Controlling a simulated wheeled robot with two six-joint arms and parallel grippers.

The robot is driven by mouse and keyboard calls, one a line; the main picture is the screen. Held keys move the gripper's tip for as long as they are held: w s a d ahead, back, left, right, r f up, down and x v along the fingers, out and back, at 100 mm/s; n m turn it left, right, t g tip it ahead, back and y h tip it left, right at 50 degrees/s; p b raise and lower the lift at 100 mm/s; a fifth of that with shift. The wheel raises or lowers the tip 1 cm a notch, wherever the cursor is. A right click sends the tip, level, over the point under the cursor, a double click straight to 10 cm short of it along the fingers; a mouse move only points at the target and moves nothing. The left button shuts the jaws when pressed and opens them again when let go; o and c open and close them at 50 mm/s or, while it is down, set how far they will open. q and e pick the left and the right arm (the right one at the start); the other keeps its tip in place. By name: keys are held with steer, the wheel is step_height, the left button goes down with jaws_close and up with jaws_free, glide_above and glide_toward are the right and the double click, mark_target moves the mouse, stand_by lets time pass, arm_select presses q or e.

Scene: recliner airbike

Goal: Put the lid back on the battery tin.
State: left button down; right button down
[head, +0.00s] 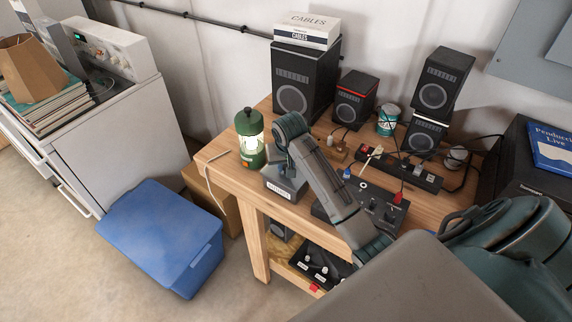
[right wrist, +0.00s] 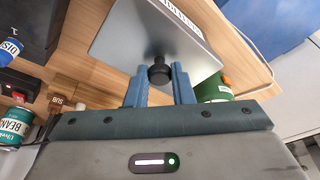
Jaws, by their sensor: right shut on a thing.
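The grey battery tin (head: 288,190), with a white label on its front, stands at the near left part of the wooden bench. My right gripper (head: 283,160) points down over it, and my arm partly covers it. In the right wrist view, the blue fingers of my right gripper (right wrist: 159,80) are shut on the black knob of the square grey lid (right wrist: 140,40). The lid lies over the tin, and a labelled edge shows beyond it. I cannot tell whether the lid rests on the rim or hovers just above. My left gripper is not in view.
A green lantern (head: 250,150) stands close left of the tin, and a black control box (head: 380,208) close right. Speakers (head: 300,80), a power strip (head: 405,172) and cables fill the back. A blue bin (head: 160,235) stands on the floor at left.

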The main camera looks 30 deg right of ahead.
steer(key=c, duration=0.7)
jaws_free()
steer(key=shift+r, duration=3.5)
jaws_close()
steer(key=shift+f, duration=0.35)
